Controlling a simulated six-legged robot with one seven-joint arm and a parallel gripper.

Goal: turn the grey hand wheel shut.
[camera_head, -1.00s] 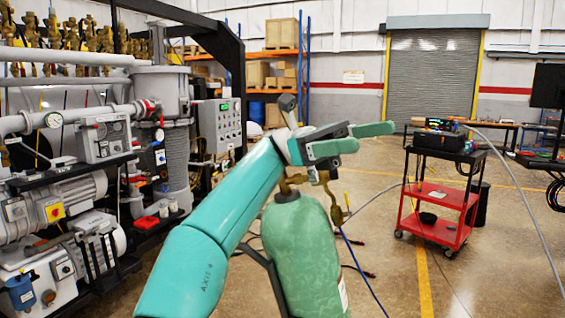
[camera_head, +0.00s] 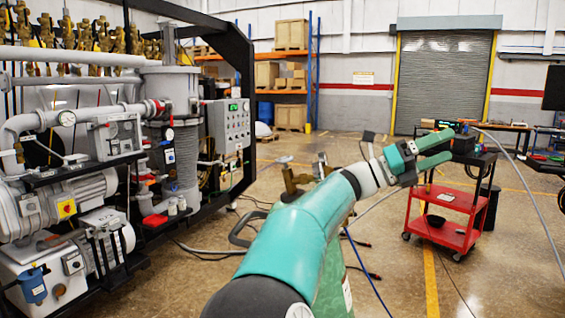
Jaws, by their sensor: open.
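A green gas cylinder (camera_head: 335,285) stands in front of me, mostly hidden behind my arm. Brass valve parts (camera_head: 294,180) show above my arm at the cylinder's top. A small, flat grey piece (camera_head: 285,160) shows just above the brass and looks like the hand wheel, seen nearly edge-on. How far it is turned cannot be told. My gripper (camera_head: 449,147) is to the right of the valve in the picture, pointing right. Its two teal fingers are apart with nothing between them, and it is clear of the wheel.
A dark curved handle (camera_head: 243,226) is left of my arm. Vacuum pumps and pipes (camera_head: 75,200) fill the left side. A red cart (camera_head: 445,205) stands behind my gripper at the right. Hoses and cables lie on the floor.

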